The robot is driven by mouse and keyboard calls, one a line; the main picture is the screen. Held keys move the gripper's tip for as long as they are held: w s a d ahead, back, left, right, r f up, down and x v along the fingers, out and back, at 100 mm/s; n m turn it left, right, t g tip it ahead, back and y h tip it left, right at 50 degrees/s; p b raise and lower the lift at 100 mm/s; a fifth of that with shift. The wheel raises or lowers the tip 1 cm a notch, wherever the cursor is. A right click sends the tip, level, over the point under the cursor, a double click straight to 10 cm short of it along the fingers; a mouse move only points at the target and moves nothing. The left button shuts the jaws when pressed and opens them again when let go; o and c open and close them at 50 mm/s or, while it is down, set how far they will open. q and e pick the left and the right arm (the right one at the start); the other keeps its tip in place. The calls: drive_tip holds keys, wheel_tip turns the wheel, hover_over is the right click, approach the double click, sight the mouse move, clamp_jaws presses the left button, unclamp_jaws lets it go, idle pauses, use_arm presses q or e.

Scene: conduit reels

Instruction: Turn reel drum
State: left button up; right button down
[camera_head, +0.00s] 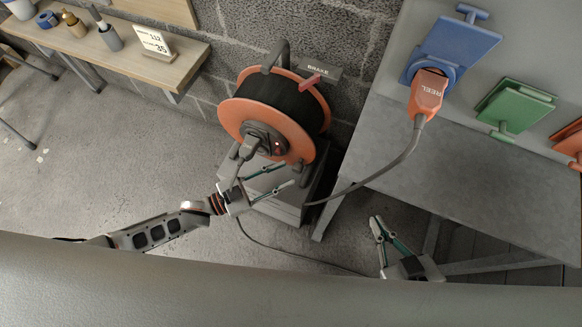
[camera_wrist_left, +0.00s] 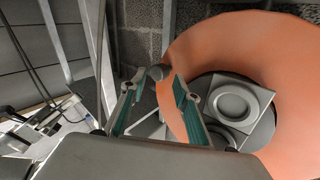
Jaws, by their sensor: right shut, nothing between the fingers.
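The reel has an orange drum (camera_head: 232,118) with a dark winding (camera_head: 295,98), and stands upright on a grey box (camera_head: 290,205). Its dark hub (camera_head: 265,137) carries a grey piece with a small red light beside it. In the left wrist view the orange flange (camera_wrist_left: 285,50) fills the right side, with a grey square plate and round ring (camera_wrist_left: 232,103) at the hub. My left gripper (camera_head: 286,174) is open and empty, just in front of the drum's lower part; its fingers also show in the left wrist view (camera_wrist_left: 159,82). My right gripper (camera_head: 377,222) is shut and empty, below the grey bench.
A red brake lever (camera_head: 312,80) sits beside the BRAKE sign (camera_head: 320,68). An orange REEL plug (camera_head: 427,94) is in the blue socket (camera_head: 452,50), and its cable (camera_head: 385,175) hangs down across the bench edge. A wooden bench (camera_head: 110,45) stands upper left.

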sight(295, 171)
use_arm(q)
drive_tip(key=shift+x, duration=1.6)
use_arm(e)
drive_tip(key=shift+a, duration=0.15)
